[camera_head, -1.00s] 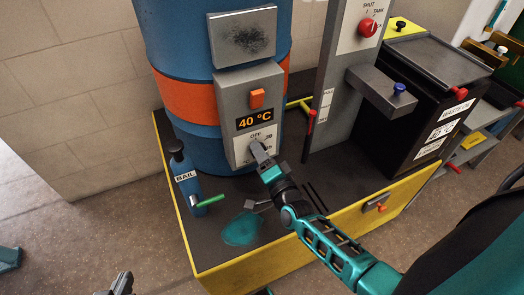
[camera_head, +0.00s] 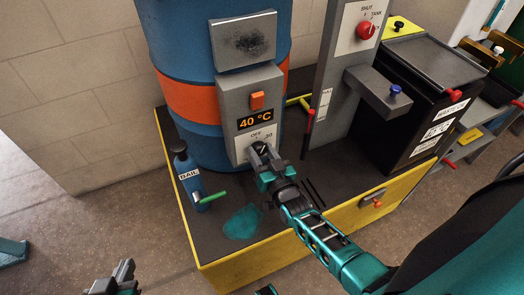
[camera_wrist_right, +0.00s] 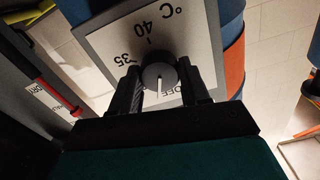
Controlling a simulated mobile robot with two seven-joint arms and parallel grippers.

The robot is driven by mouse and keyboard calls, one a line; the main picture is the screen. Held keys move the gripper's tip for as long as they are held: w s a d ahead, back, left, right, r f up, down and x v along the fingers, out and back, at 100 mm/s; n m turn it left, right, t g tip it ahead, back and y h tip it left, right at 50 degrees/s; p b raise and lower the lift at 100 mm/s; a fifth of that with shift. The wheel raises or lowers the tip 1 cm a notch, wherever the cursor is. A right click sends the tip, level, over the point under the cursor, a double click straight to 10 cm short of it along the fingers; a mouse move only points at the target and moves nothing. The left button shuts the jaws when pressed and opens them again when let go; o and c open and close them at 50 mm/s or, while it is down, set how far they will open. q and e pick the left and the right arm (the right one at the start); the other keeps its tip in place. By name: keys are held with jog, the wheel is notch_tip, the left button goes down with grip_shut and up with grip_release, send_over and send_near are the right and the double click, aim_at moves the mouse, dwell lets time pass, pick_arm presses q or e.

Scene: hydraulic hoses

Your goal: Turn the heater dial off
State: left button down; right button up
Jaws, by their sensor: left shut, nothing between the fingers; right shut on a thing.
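The heater dial (camera_wrist_right: 158,76) is a round black knob with a white pointer line, on a grey panel with a white scale plate (camera_wrist_right: 203,62). In the right wrist view its pointer points down, toward the OFF lettering, whose exact alignment is partly hidden. The marks 35 and 40 show on the plate. My right gripper (camera_wrist_right: 160,92) is shut on the dial, one finger on each side; in the head view it (camera_head: 260,150) covers most of the dial. Above it a display (camera_head: 257,118) reads 40 °C. My left gripper (camera_head: 122,272) is shut and empty at the bottom left.
The panel is on a blue drum (camera_head: 190,60) with an orange band. A grey post with a red knob (camera_head: 366,30) stands to the right.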

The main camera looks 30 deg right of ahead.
jog(key=n, duration=0.3)
jog(key=shift+n, duration=0.3)
pick_arm(q)
jog(key=shift+s+a, duration=0.15)
pick_arm(e)
jog(key=shift+n, duration=0.5)
pick_arm(q)
jog(key=shift+s, duration=0.1)
pick_arm(e)
jog(key=o, duration=1.1)
jog(key=shift+p, duration=0.3)
jog(key=shift+c, duration=0.2)
pick_arm(q)
jog(key=shift+r, duration=0.2)
jog(key=shift+w, duration=0.2)
pick_arm(e)
jog(key=shift+s, duration=0.3)
pick_arm(q)
jog(key=shift+s+a+r+y+p, duration=0.1)
jog(key=shift+s+a+y+p, duration=0.3)
jog(key=shift+p, duration=0.65)
pick_arm(e)
jog(key=s, duration=1.2)
jog(key=shift+s+a, duration=0.15)
jog(key=shift+a, duration=0.25)
